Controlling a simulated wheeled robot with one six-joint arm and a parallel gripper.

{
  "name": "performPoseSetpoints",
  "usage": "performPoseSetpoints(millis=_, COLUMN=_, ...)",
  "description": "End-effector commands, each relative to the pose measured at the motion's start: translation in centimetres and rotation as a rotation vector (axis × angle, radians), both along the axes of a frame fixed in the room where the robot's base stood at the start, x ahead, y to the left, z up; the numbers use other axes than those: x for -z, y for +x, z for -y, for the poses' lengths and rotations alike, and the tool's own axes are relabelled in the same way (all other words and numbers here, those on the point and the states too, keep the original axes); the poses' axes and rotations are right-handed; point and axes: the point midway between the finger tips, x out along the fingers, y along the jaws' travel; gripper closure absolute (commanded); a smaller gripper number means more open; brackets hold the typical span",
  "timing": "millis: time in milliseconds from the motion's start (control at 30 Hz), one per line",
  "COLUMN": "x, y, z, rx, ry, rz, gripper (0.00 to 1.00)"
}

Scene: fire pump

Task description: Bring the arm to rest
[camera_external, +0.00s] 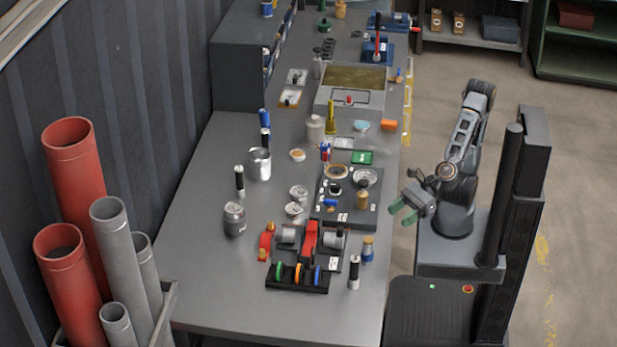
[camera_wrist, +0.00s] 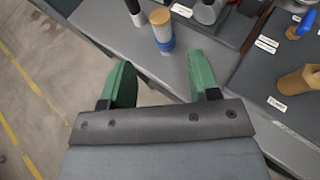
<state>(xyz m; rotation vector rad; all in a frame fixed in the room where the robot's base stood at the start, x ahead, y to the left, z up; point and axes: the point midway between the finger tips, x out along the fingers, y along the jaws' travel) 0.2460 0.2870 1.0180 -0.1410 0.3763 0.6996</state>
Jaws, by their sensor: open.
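My gripper (camera_external: 411,208) is at the right edge of the long grey workbench (camera_external: 196,277) in the external view, with my arm folded up on my base to the right. In the wrist view, my gripper (camera_wrist: 160,85) shows two green fingers spread apart with nothing between them. The fingers point toward the bench edge. A tan and blue cylinder (camera_wrist: 162,32) stands on the bench just beyond the fingers, apart from them. It also shows in the external view (camera_external: 368,249).
A dark panel with fittings (camera_external: 340,212) lies on the bench left of my gripper. A black rack with coloured rings (camera_external: 297,279) is nearer the front. Red and grey pipes (camera_external: 76,160) stand at the far left. The floor (camera_external: 570,200) to the right is clear.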

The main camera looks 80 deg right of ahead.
Motion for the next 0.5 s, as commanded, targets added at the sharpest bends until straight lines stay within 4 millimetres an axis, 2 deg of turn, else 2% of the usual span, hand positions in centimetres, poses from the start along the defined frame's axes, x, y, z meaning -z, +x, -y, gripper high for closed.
performPoseSetpoints(millis=200, x=-0.1, y=0.1, z=0.1, rx=0.007, ry=0.003, rz=-0.002, gripper=0.44)
performPoseSetpoints(millis=300, x=-0.7, y=1.3, z=1.0, rx=0.08, ry=0.038, rz=-0.027, gripper=0.44)
performPoseSetpoints(millis=367, x=-1.5, y=2.9, z=2.4, rx=0.18, ry=0.089, rz=-0.061, gripper=0.44)
performPoseSetpoints(millis=467, x=-3.3, y=6.5, z=6.5, rx=0.448, ry=0.241, rz=-0.134, gripper=0.44)
performPoseSetpoints(millis=500, x=-4.1, y=8.0, z=8.8, rx=0.579, ry=0.324, rz=-0.162, gripper=0.44)
